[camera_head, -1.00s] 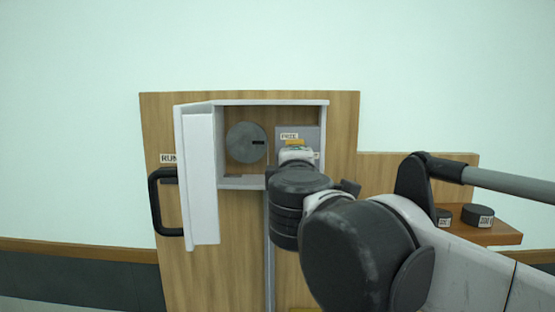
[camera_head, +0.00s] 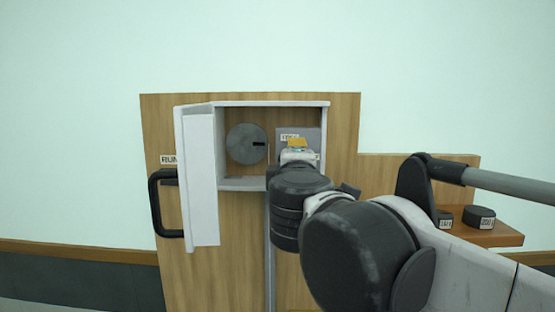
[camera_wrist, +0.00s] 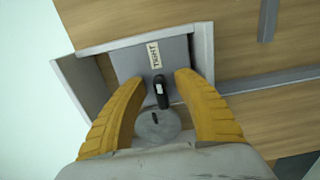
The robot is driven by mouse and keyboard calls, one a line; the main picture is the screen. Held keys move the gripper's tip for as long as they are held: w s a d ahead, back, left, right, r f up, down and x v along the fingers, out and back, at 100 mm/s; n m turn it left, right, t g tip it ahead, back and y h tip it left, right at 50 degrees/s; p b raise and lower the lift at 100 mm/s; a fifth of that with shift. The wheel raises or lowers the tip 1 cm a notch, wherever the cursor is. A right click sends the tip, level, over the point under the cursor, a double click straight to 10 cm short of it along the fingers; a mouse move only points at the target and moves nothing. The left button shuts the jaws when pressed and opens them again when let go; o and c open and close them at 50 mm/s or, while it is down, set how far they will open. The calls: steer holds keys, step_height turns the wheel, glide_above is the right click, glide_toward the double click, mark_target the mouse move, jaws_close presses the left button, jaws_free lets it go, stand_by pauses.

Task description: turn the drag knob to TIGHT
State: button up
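The drag knob shows in the wrist view as a narrow dark bar (camera_wrist: 161,92) with a pale mark, standing on a grey panel (camera_wrist: 178,55). One end of the bar points roughly toward the TIGHT label (camera_wrist: 153,55). My gripper (camera_wrist: 162,77) has its yellow fingers on both sides of the knob, with a visible gap on each side. In the head view my gripper (camera_head: 296,142) is in front of the panel (camera_head: 312,136) and hides the knob. It partly covers the upper label (camera_head: 288,137).
The panel is inside a white-edged box (camera_head: 240,184) whose door (camera_head: 202,180) stands open at left. A grey disc (camera_head: 240,145) with a black mark is beside the panel. A black handle (camera_head: 155,205) is further left. Dark round pieces (camera_head: 478,217) sit on the right shelf (camera_head: 485,237).

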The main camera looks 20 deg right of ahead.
steer(key=v, duration=1.2)
